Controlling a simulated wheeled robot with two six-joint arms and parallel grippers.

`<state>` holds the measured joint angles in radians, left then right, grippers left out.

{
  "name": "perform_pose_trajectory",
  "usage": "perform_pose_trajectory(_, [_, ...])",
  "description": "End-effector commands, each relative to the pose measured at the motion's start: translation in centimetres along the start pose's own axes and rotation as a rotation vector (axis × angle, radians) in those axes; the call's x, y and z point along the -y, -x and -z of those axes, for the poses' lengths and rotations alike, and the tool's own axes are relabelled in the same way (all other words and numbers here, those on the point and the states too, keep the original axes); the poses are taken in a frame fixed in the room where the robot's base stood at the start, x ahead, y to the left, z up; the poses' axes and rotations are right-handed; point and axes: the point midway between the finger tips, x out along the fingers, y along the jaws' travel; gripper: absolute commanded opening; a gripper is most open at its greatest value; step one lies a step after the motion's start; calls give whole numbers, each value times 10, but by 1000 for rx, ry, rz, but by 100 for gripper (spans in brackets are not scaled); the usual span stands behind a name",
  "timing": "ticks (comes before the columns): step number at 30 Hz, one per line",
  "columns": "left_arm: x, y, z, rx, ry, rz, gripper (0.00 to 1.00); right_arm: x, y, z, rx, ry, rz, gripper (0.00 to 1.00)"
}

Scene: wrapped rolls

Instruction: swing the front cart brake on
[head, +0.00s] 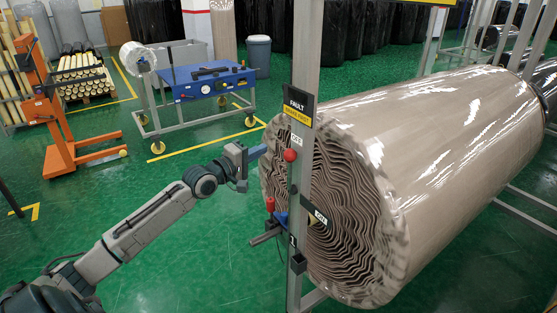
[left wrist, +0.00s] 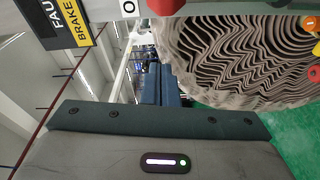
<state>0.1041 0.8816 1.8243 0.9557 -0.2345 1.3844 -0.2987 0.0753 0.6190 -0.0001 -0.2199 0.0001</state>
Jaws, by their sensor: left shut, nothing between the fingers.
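My left gripper (head: 258,152) is shut and empty, left of the grey upright post (head: 304,60) at the near end of the big wrapped roll (head: 440,130). Its blue fingers also show in the left wrist view (left wrist: 161,86), pressed together. A round red knob (head: 290,155) sits on the post, just right of the fingertips, with a gap between. It appears as a red shape at the top edge of the left wrist view (left wrist: 166,5). A black and yellow sign (head: 299,106) hangs above it; in the left wrist view the sign (left wrist: 62,22) reads "BRAKE". My right gripper is out of view.
A red handle (head: 270,204) and a dark bar (head: 266,236) stick out lower on the post. A blue-topped cart (head: 205,84) and an orange lifter (head: 60,130) stand behind on the left. The green floor around my left arm is clear.

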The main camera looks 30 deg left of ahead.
Motion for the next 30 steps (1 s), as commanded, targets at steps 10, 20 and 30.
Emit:
perform_pose_trajectory(10, [-3,-50,0,1,5,-4,0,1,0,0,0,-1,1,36])
perform_pose_trajectory(20, [-4,-46,-29,4,0,1,0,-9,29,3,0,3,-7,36])
perform_pose_trajectory(30, [-1,-43,-39,3,-1,-1,0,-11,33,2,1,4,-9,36])
